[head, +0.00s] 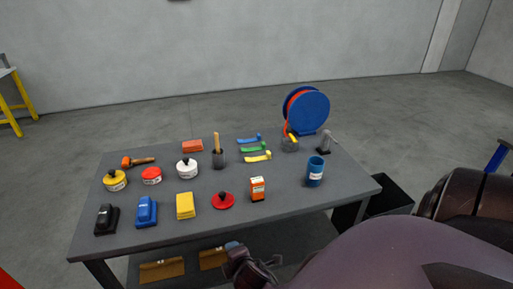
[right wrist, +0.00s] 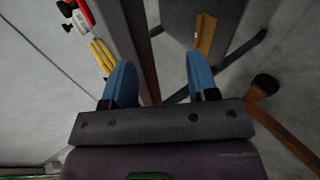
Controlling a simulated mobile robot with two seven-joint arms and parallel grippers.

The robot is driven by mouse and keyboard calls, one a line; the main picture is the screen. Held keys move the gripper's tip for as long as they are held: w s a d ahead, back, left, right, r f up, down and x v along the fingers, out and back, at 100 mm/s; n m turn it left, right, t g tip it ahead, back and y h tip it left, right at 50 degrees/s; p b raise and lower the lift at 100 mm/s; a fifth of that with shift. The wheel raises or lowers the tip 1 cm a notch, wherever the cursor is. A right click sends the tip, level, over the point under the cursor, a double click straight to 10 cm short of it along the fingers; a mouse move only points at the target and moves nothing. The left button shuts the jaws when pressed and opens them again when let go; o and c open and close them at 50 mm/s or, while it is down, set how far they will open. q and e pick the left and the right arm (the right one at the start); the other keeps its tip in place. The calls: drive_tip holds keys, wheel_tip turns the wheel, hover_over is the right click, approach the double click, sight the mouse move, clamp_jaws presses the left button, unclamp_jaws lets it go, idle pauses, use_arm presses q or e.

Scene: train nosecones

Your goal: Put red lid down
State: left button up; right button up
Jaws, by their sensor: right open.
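The red lid (head: 223,201), with a black knob on top, lies flat on the grey table near its front edge, between a yellow block and an orange box. A red tin (head: 151,176) with a white label stands further back on the left. My right gripper (right wrist: 161,78) is open with its two blue fingers apart and nothing between them. In the head view it is low at the table's front edge, in front of the lid and apart from it, partly hidden by my arm. My left gripper is not in view.
The table (head: 290,215) also holds a yellow tin (head: 115,181), a white tin (head: 187,168), a yellow block (head: 185,206), an orange box (head: 257,189), a blue cup (head: 315,171) and a blue reel (head: 308,110). A dark bin (head: 392,195) stands at right. A lower shelf holds brown pieces.

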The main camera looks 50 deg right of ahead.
drive_tip(key=s+a+f+m+t+y, duration=0.1)
drive_tip(key=s+a+m+y, duration=0.2)
drive_tip(key=s+m, duration=0.8)
drive_tip(key=shift+s+m+y, duration=0.4)
drive_tip(key=shift+m+y, duration=0.1)
drive_tip(key=shift+m, duration=0.4)
drive_tip(key=shift+a, duration=0.1)
use_arm(q)
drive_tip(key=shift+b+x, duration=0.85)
drive_tip(key=shift+b, duration=0.65)
use_arm(e)
drive_tip(key=shift+w+f, duration=0.55)
drive_tip(key=shift+f, duration=0.2)
